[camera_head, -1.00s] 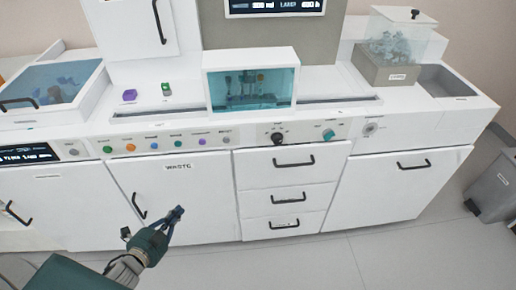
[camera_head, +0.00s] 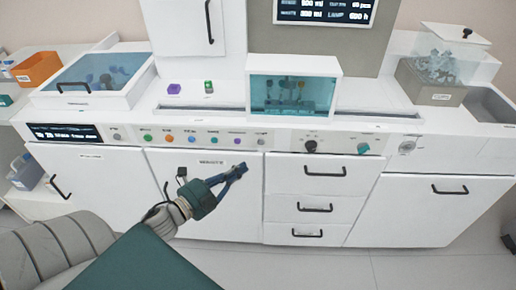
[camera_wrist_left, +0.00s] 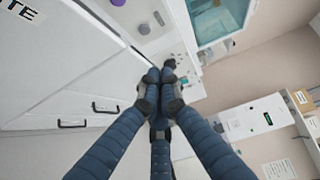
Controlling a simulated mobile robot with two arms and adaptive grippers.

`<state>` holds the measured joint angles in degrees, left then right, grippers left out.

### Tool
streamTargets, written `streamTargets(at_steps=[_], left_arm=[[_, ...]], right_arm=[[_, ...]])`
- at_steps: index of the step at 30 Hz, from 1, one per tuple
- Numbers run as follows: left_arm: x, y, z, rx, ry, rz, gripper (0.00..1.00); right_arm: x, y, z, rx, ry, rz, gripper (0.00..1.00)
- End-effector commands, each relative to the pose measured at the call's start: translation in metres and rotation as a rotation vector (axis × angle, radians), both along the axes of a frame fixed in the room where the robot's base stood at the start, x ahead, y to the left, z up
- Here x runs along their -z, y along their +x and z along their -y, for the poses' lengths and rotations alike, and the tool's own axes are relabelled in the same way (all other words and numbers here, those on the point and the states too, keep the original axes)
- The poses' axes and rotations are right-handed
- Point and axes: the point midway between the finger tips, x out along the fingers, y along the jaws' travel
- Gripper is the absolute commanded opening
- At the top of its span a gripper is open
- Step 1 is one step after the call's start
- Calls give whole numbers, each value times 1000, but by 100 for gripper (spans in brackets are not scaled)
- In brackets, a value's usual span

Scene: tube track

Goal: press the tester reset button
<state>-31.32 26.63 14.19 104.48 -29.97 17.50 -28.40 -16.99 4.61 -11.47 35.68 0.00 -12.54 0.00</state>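A row of small coloured buttons (camera_head: 191,139) runs along the white front panel. A black knob (camera_head: 311,146) and a teal button (camera_head: 363,148) sit on the panel section to its right. The labels are too small to read, so I cannot tell which is the tester reset. My left gripper (camera_head: 240,171) is in front of the upper right of the WASTE door, below the panel, apart from the buttons. In the left wrist view its blue fingers (camera_wrist_left: 161,80) converge with their tips together, and nothing shows held. My right gripper is not in view.
A clear-fronted tester box (camera_head: 293,85) stands on the counter above the panel. Drawers (camera_head: 315,207) with protruding black handles are right of my gripper. Grey floor is free at front right.

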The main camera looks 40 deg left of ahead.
Motion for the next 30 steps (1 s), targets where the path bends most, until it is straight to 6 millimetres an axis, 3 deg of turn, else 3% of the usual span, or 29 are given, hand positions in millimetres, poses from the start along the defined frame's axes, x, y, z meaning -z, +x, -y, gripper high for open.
streamTargets(at_steps=[11, 15, 21, 30], left_arm=[[0, 80, 13, 0, 0, 3, 0], [4, 98, 1, -1, 3, 1, 0], [6, 111, -9, 0, 1, 0, 0], [7, 113, -10, 1, 0, 0, 0]], right_arm=[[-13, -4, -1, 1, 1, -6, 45], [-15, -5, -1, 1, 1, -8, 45], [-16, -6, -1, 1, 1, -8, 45], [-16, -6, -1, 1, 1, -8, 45]])
